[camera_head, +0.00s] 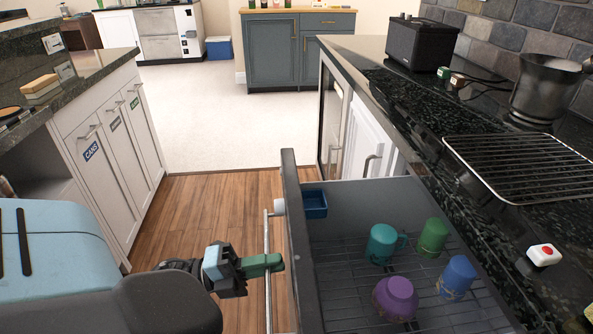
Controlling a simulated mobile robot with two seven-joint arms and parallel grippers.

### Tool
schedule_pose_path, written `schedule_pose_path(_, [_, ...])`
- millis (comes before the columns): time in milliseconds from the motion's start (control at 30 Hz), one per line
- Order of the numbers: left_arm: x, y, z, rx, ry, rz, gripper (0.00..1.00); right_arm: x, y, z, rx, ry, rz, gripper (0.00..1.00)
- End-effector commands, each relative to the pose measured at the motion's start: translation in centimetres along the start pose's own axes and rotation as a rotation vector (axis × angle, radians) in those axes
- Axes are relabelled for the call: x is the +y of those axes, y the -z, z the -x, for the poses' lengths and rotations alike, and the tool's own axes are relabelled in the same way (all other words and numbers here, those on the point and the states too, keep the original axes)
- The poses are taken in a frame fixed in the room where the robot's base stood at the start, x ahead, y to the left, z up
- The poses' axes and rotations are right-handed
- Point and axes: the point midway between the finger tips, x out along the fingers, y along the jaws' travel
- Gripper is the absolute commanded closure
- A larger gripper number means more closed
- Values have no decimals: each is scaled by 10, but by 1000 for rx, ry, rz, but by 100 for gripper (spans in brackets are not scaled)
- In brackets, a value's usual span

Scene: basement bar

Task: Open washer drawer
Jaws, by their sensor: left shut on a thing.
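The washer drawer (287,232) is pulled out from under the dark counter at the right, and its inside shows from above. In it stand a teal mug (381,244), a green cup (432,237), a blue cup (457,277) and a purple cup (395,297) on a wire rack. A small blue tray (315,203) sits at the far front corner. My left gripper (273,263) comes in from the lower left and is shut on the drawer's long bar handle (267,236), outside the drawer front. My right gripper is not in view.
Wooden floor (215,205) lies clear between the drawer and the white cabinets (113,140) at left.

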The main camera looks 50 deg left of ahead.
Motion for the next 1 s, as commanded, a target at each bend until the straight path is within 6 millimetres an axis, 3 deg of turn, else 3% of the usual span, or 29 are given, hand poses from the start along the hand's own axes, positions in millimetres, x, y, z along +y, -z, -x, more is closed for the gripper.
schedule_pose_path(200, [-6,0,32,-1,-1,0,100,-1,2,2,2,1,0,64])
schedule_pose_path(400, [-10,0,49,0,0,0,100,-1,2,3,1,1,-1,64])
schedule_pose_path(1000, [-12,0,57,-1,1,0,100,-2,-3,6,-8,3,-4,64])
